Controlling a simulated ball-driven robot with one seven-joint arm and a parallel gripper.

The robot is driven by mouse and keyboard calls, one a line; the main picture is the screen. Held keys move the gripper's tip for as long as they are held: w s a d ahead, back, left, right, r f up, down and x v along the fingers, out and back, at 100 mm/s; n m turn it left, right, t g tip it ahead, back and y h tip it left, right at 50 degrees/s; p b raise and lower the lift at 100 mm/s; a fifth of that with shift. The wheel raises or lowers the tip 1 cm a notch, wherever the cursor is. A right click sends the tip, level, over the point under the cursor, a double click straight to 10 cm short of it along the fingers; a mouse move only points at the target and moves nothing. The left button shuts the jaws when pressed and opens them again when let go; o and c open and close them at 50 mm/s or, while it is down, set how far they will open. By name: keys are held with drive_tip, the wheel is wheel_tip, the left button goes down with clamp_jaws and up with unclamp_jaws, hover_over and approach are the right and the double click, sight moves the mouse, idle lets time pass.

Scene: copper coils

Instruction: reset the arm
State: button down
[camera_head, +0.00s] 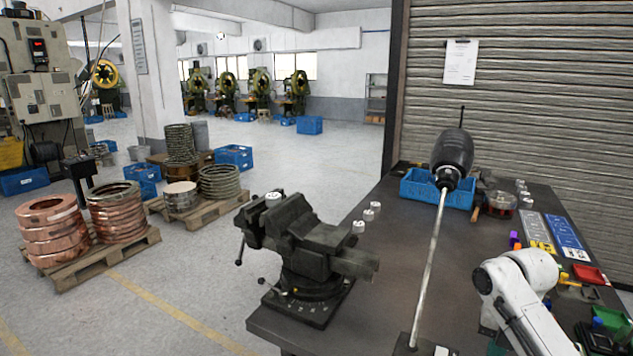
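Part of my white arm (520,285) shows at the lower right, bent over the dark workbench (395,270). My gripper itself cannot be made out; it is outside the picture or hidden behind the arm links. I cannot tell whether it holds anything.
A dark vise (305,240) stands at the bench's left edge. A tall pale rod (430,265) rises from the bench near a black rounded device (453,152). A blue crate (418,190) and coloured trays crowd the back and right. Copper coils (118,210) stand on floor pallets.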

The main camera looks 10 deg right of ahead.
drive_tip(key=s+a+f+m+t+y+b, duration=0.1)
drive_tip(key=s+a+f+m, duration=0.55)
drive_tip(key=a, duration=0.25)
drive_tip(key=s+a+f+m+y+b, duration=0.1)
drive_tip(key=s+a+f+m, duration=0.5)
drive_tip(key=a, duration=0.4)
drive_tip(key=s+d+f+m+h, duration=0.1)
drive_tip(key=s+d+m, duration=0.1)
drive_tip(key=s+m, duration=0.6)
drive_tip(key=s+d+f+m+h, duration=0.1)
drive_tip(key=s+d+f+m, duration=0.1)
drive_tip(key=s+m, duration=0.7)
drive_tip(key=s+d, duration=0.1)
drive_tip(key=s, duration=0.5)
drive_tip(key=shift+d+f+b, duration=0.3)
drive_tip(key=shift+b, duration=0.05)
